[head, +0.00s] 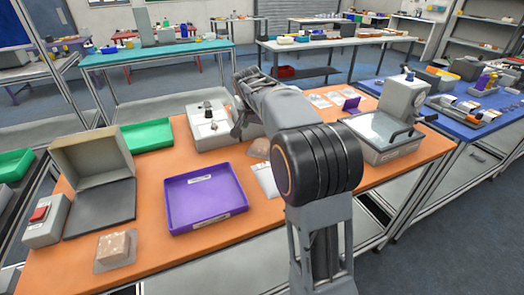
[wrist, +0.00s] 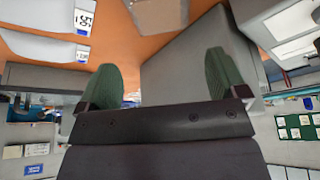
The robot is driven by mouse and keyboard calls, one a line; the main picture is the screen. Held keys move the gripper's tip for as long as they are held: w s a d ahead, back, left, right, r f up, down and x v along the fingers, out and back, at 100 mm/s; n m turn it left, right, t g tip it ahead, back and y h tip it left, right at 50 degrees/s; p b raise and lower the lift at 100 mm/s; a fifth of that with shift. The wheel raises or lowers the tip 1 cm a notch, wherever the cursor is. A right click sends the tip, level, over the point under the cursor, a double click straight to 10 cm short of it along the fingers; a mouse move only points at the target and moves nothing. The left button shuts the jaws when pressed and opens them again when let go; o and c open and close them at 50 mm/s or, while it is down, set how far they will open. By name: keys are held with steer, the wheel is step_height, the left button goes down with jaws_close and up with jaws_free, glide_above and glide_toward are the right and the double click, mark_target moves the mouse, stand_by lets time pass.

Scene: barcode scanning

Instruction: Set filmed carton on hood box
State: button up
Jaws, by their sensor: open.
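The filmed carton (head: 115,248), a small brown block in clear wrap, lies at the front left of the orange table. Behind it is the hood box (head: 95,165), a grey open-fronted hood over a dark flat base (head: 100,205). The base looks bare. My gripper (head: 238,122) is beside a white machine at the table's back middle, well to the right of both and partly hidden by my arm. In the wrist view my gripper (wrist: 165,82) has its green fingers wide apart with nothing held between them.
A purple tray (head: 205,198) lies mid-table, apparently empty, right of the hood box. A green tray (head: 147,136) is behind it. A grey box with a red button (head: 42,213) stands at the left. The white machine (head: 208,128) and a grey press (head: 385,135) are obstacles.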

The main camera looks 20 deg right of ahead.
mark_target(263, 142)
steer(key=x, duration=1)
steer(key=shift+w+d+f, duration=0.1)
steer(key=shift+f, duration=0.2)
steer(key=shift+c, duration=0.2)
steer(key=c, duration=1.1)
steer(key=shift+r, duration=0.1)
